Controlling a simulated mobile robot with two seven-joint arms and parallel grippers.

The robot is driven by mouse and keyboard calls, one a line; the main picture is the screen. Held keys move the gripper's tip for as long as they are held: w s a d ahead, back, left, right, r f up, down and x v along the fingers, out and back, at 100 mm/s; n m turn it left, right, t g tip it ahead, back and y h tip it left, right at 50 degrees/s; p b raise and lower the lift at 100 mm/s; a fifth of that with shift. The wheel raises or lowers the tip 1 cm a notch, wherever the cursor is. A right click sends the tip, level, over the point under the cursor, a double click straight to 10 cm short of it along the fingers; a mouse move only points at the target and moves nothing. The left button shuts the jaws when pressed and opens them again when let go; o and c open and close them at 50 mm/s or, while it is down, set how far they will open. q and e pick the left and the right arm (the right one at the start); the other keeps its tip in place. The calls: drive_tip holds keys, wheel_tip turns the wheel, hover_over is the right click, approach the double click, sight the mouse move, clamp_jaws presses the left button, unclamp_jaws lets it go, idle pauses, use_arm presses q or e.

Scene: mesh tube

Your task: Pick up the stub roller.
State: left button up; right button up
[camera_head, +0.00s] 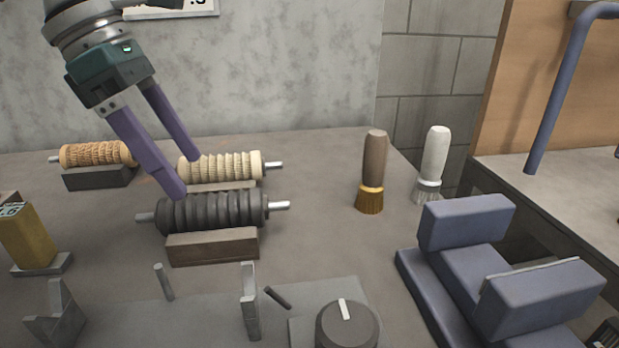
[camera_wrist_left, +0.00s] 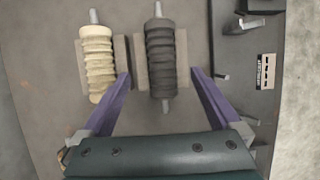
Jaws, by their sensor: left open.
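Three rollers lie on cradles: a dark grey ribbed one (camera_head: 213,213), a cream ribbed one behind it (camera_head: 222,167), and a tan textured one (camera_head: 97,153) at the far left. I cannot tell which is called the stub roller. My left gripper (camera_head: 187,177) is open and empty, pointing down near the left part of the dark and cream rollers. In the left wrist view, the dark roller (camera_wrist_left: 160,50) appears between the open fingers (camera_wrist_left: 160,73), and the cream roller (camera_wrist_left: 96,60) lies left of both fingers. Contact with the dark roller is not clear. My right gripper is not in view.
Two brushes, brown (camera_head: 374,165) and white (camera_head: 434,160), stand upright at the right. A blue block fixture (camera_head: 470,255) is at the front right. A dark knob (camera_head: 347,325) and metal uprights (camera_head: 249,300) stand in front. A yellow block (camera_head: 30,238) stands left.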

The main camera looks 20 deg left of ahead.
sight(207, 195)
use_arm(q)
drive_tip(key=x, duration=0.5)
drive_tip(key=shift+d+f, duration=0.2)
drive_tip(key=shift+d, duration=0.1)
clamp_jaws()
idle(0.5)
drive_tip(key=shift+r, duration=0.1)
